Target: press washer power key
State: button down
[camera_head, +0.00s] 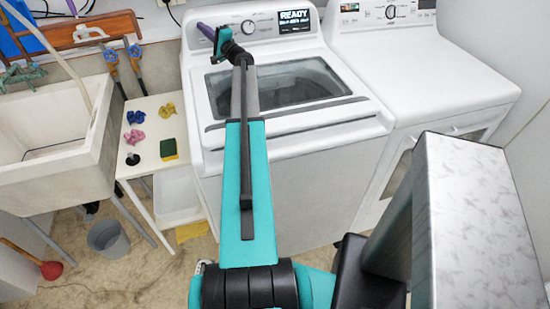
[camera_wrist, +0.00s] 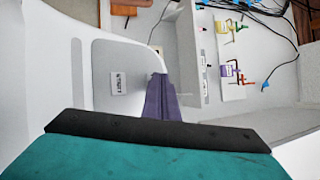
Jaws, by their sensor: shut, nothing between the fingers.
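The white top-load washer (camera_head: 285,130) stands in the middle of the head view. Its back panel carries a round knob (camera_head: 248,27) and a lit display (camera_head: 294,20) that reads READY. My gripper (camera_head: 204,29) is at the left end of this panel, its purple fingers shut and empty. In the wrist view the shut fingers (camera_wrist: 158,80) are over or against a pale grey panel. A small label or key with dark marks (camera_wrist: 118,83) shows just left of the fingertips. I cannot tell whether it is the power key, or whether the fingers touch the panel.
A dryer (camera_head: 420,75) stands right of the washer. At left are a sink (camera_head: 55,150) and a small white table (camera_head: 150,160) with cloths and a sponge. A grey bucket (camera_head: 108,238) and a plunger (camera_head: 48,268) are on the floor.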

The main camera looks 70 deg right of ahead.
dwell(0.4)
jog(key=shift+s+a+r+b, duration=0.2)
jog(key=shift+s+a+b, duration=0.2)
jog(key=shift+b, duration=0.2)
jog(key=shift+a, duration=0.1)
jog(key=shift+s+a+r+b, duration=0.2)
jog(key=shift+s+a+r, duration=0.25)
jog(key=shift+a, duration=0.3)
jog(key=shift+s+a+r+b, duration=0.2)
jog(key=shift+s+a, duration=0.4)
jog(key=shift+a, duration=0.1)
jog(key=shift+s+a+r+b, duration=0.2)
jog(key=shift+s+a+r, duration=0.25)
jog(key=shift+a, duration=0.3)
